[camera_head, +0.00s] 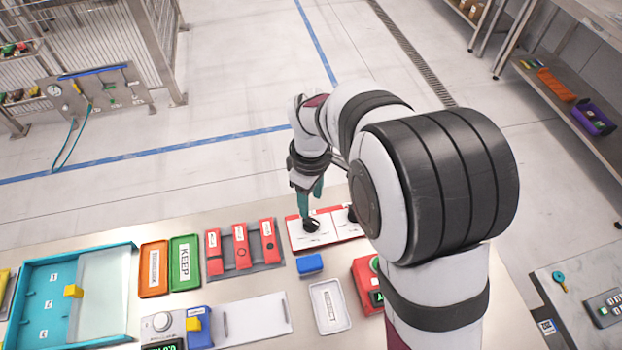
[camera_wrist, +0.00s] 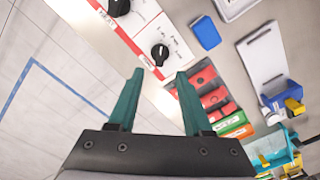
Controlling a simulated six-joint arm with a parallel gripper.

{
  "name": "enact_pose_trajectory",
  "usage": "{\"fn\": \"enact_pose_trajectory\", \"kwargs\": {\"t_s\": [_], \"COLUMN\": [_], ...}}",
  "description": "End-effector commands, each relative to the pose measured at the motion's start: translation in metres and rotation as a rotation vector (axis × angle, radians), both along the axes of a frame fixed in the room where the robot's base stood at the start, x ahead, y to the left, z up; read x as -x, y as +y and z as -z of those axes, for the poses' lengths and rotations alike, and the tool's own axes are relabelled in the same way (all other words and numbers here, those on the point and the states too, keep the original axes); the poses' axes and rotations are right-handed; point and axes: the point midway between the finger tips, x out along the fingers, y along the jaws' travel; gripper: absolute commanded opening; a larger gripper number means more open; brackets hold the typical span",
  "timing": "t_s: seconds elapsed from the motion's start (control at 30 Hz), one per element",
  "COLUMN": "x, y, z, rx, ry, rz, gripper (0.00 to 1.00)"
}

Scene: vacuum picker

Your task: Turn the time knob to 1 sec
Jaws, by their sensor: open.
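A white panel with red edges (camera_head: 334,233) lies on the bench and carries two black knobs; it also shows in the wrist view (camera_wrist: 139,37). The left knob (camera_head: 311,225) is the one just beyond my fingertips in the wrist view (camera_wrist: 160,54). The other knob (camera_head: 351,213) is partly hidden by my arm and shows at the top of the wrist view (camera_wrist: 118,6). Contact is not visible.
A grey tray with red blocks (camera_head: 242,247) stands left of the panel, then a green bin (camera_head: 184,263) and an orange bin (camera_head: 154,269). A blue block (camera_head: 309,264) and a red device (camera_head: 367,284) sit in front of the panel. Open floor lies behind the bench.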

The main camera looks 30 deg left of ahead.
Motion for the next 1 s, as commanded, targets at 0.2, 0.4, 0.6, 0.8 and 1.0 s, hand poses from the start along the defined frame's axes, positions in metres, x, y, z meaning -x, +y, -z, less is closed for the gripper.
{"fn": "enact_pose_trajectory", "kwargs": {"t_s": [0.2,0.4,0.6,0.8,1.0], "x": [0.000,0.000,0.000,0.000,0.005], "y": [0.001,0.000,0.000,-0.001,-0.101], "z": [-0.059,-0.077,-0.078,-0.078,-0.114], "rx": [-0.002,0.000,0.001,0.001,-0.025], "ry": [-0.002,0.000,0.001,0.001,0.029], "rz": [0.000,0.000,0.000,0.002,0.526], "gripper": [0.50,0.50,0.50,0.50,0.50]}}
